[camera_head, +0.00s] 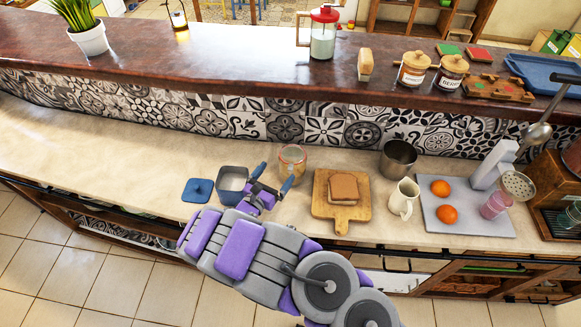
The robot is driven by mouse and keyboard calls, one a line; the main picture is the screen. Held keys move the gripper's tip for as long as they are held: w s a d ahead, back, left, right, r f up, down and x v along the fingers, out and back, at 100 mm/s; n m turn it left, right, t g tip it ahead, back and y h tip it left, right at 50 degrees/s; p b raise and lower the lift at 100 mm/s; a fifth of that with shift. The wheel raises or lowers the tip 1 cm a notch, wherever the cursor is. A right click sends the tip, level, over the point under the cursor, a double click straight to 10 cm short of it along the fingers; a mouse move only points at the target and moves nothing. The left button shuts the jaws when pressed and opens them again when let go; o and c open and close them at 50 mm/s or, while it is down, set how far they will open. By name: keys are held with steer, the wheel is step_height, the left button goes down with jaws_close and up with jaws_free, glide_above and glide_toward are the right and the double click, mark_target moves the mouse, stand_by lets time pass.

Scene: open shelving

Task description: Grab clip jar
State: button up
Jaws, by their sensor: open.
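A glass jar with a brownish rim (293,159), which looks like the clip jar, stands upright on the pale counter (110,150). My gripper (273,178) is open, with its two blue fingertips apart and nothing visible between them. It is just in front of and to the left of the jar. The right fingertip appears close to the jar's lower part; I cannot tell whether they touch. The jar's clip cannot be made out at this size.
A grey pot (232,181) stands just left of my gripper, with a blue lid (198,190) beside it. A wooden board (340,213) with bread (344,187) lies to the right. A metal pot (398,157) and cream jug (404,199) stand farther right. The tiled wall (285,128) rises behind.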

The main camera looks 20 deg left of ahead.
mark_target(286, 163)
steer(key=shift+w, duration=0.55)
steer(key=shift+w+d+r, duration=0.1)
steer(key=shift+w+d, duration=0.3)
steer(key=shift+d, duration=0.05)
steer(key=w, duration=0.2)
steer(key=w+d, duration=0.1)
steer(key=w, duration=0.1)
steer(key=shift+b, duration=0.4)
steer(key=shift+w, duration=0.3)
steer(key=shift+w+a, duration=0.15)
steer(key=shift+a, duration=0.15)
steer(key=shift+d, duration=0.3)
steer(key=c, duration=1.7)
